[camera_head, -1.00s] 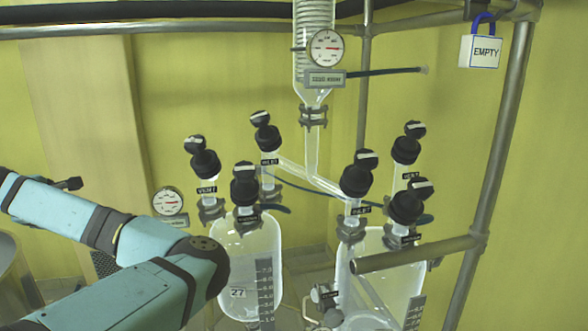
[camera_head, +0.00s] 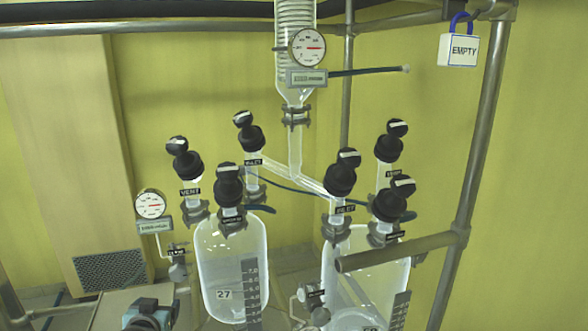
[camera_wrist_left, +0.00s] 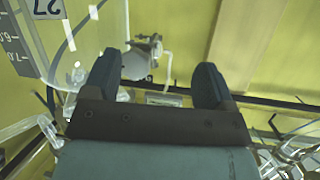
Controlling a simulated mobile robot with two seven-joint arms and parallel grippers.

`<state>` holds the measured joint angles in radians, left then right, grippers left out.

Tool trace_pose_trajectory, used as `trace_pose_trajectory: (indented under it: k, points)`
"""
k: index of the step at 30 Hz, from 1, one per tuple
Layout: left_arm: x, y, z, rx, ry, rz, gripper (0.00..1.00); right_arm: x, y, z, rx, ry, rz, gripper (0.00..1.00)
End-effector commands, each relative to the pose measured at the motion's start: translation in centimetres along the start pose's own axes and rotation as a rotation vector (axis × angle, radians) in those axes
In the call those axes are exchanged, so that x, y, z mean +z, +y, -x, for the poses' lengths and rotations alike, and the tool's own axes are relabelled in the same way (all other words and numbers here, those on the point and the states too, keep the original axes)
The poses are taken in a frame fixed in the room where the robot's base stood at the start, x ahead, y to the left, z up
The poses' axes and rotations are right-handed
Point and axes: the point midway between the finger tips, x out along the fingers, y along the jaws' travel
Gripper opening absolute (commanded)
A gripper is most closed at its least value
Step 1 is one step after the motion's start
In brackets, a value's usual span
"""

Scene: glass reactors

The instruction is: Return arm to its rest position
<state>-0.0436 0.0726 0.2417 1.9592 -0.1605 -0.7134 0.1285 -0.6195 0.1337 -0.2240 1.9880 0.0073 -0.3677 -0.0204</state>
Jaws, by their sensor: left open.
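My left gripper (camera_wrist_left: 155,82) shows in the left wrist view with its two dark fingers apart and nothing between them. In the head view, only a small teal and black part of my left arm (camera_head: 148,316) shows at the bottom edge, left of the glass vessel marked 27 (camera_head: 228,262). The fingers cannot be made out there. In the left wrist view the vessel marked 27 (camera_wrist_left: 25,55) appears upside down at the upper left, apart from the fingers. My right gripper is not in view.
A second glass vessel (camera_head: 368,262) stands at the right. Black-capped valves top both vessels, below a glass column (camera_head: 294,90). Metal frame posts (camera_head: 478,150) and a dial gauge (camera_head: 150,204) stand around them.

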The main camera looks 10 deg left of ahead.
Motion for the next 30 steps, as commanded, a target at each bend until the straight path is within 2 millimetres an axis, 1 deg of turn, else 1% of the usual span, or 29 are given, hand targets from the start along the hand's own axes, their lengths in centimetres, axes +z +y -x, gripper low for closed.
trace_pose_trajectory:
  k: [1, 2, 3, 5, 6, 8, 9, 11, 12, 15, 18, 21, 30]
  points:
    - [3.3, 2.3, 1.4, 0.059, -0.026, -0.046, 0.78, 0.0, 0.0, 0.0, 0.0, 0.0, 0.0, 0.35]
    - [5.0, 3.6, 2.2, 0.096, -0.035, -0.065, 0.78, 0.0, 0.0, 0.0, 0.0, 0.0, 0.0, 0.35]
    - [7.3, 5.3, 3.5, 0.144, -0.049, -0.091, 0.78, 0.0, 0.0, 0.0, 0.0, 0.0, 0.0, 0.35]
    - [10.6, 7.7, 5.6, 0.215, -0.071, -0.122, 0.78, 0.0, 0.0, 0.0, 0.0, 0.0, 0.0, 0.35]
    - [12.7, 9.2, 7.2, 0.261, -0.085, -0.139, 0.78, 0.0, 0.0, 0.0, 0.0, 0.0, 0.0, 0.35]
    - [15.8, 11.3, 9.9, 0.33, -0.109, -0.157, 0.78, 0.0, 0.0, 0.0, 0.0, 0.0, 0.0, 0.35]
    - [17.8, 12.6, 11.7, 0.373, -0.124, -0.165, 0.78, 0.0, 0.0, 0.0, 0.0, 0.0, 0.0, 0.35]
    - [20.3, 14.3, 14.5, 0.433, -0.146, -0.172, 0.78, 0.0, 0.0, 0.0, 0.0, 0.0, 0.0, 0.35]
    - [21.8, 15.2, 16.2, 0.468, -0.159, -0.174, 0.78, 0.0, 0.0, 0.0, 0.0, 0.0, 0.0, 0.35]
    - [24.6, 16.9, 20.0, 0.537, -0.187, -0.173, 0.78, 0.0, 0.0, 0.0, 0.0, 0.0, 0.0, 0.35]
    - [26.1, 18.0, 22.4, 0.58, -0.202, -0.168, 0.78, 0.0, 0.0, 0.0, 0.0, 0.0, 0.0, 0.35]
    - [26.8, 18.4, 23.6, 0.599, -0.209, -0.164, 0.78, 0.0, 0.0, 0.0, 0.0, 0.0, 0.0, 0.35]
    - [26.9, 18.5, 23.7, 0.602, -0.21, -0.163, 0.78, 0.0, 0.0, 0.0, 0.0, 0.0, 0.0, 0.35]
